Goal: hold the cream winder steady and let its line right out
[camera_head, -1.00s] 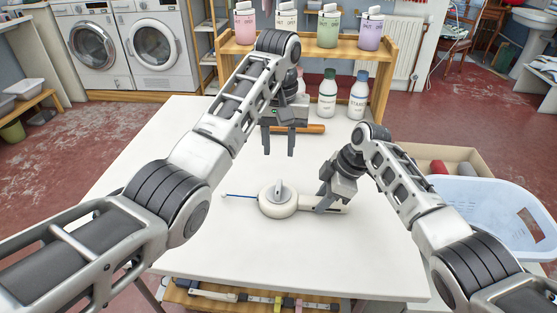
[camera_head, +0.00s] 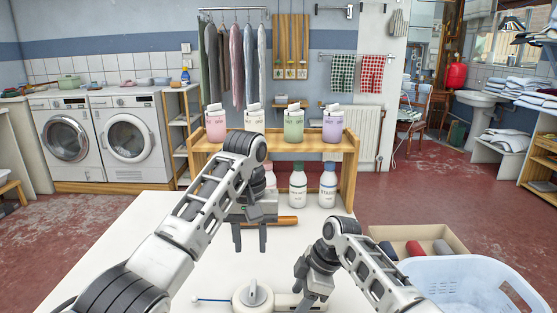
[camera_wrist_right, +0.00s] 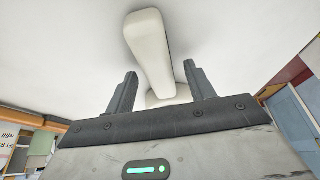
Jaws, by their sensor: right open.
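The cream winder (camera_head: 244,298) lies on the white table at the bottom of the head view, with a grey crank on its round body. A short blue line (camera_head: 213,300) reaches left from it to a small pale end piece (camera_head: 195,299). My right gripper (camera_head: 306,302) is at the winder's handle. In the right wrist view its jaws (camera_wrist_right: 160,85) are open, and the cream handle (camera_wrist_right: 150,45) passes between and beyond the fingertips. The winder's round body is mostly hidden there. My left gripper (camera_head: 249,242) is open and empty above the table, behind the winder.
A wooden shelf (camera_head: 350,160) with several coloured bottles stands at the table's far edge. A wooden bar (camera_head: 287,221) lies behind my left gripper. A pale blue basket (camera_head: 455,280) and a box with rolls (camera_head: 415,235) are at the right. The table's left side is clear.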

